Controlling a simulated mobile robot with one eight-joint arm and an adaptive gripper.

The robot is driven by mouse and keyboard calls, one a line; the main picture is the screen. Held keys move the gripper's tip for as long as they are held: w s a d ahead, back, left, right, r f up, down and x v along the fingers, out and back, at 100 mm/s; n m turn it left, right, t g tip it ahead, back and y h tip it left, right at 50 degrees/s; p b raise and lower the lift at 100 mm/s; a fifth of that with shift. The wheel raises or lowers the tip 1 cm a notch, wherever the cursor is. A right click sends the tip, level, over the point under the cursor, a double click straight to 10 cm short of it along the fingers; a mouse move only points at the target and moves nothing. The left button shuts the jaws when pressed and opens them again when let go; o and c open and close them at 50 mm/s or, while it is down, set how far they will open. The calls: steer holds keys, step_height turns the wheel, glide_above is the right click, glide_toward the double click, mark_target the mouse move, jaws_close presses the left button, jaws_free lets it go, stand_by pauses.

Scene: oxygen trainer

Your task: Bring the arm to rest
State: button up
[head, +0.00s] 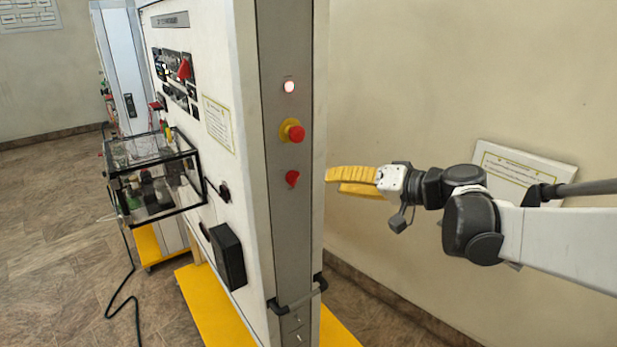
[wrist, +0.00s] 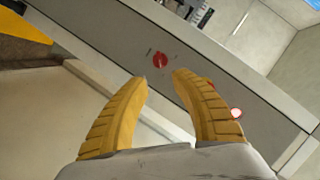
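My gripper (head: 329,182) has yellow ridged fingers and sits at the right of the cabinet's grey end panel, pointing left toward it. In the wrist view my gripper (wrist: 160,78) is open, with a clear gap between the fingertips and nothing held. A red rotary switch (head: 292,178) is on the end panel, at about fingertip height. It also shows in the wrist view (wrist: 160,60), just beyond the gap, apart from the fingers. My arm reaches in from the right edge of the head view.
The grey end panel (head: 290,225) also carries a red emergency button on yellow (head: 292,131) and a white lit lamp (head: 289,87). A glass box (head: 150,175) stands at left. A wall sign (head: 520,168) is behind my arm.

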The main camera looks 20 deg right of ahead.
steer(key=s+a+f+g+h+b, duration=0.2)
steer(key=s+a+f+b, duration=0.25)
steer(key=f, duration=0.45)
steer(key=s+a+f+g+h+b, duration=0.1)
steer(key=s+a+f+g+b, duration=0.1)
steer(key=s+a+f+b, duration=0.35)
steer(key=s+d+f+n+h+b, duration=0.1)
steer(key=s+f+h+b, duration=0.1)
steer(key=f, duration=0.4)
steer(key=s+d+f+h+b, duration=0.1)
steer(key=s+f+b, duration=0.4)
steer(key=f, duration=0.2)
steer(key=s+d+f+n+g+h+b, duration=0.1)
steer(key=s+f+h+b, duration=0.1)
steer(key=f, duration=0.4)
steer(key=shift+s+f+n+h+b, duration=0.15)
steer(key=shift+s+n+h+b, duration=0.15)
steer(key=shift+s+b, duration=0.5)
steer(key=shift+w, duration=0.1)
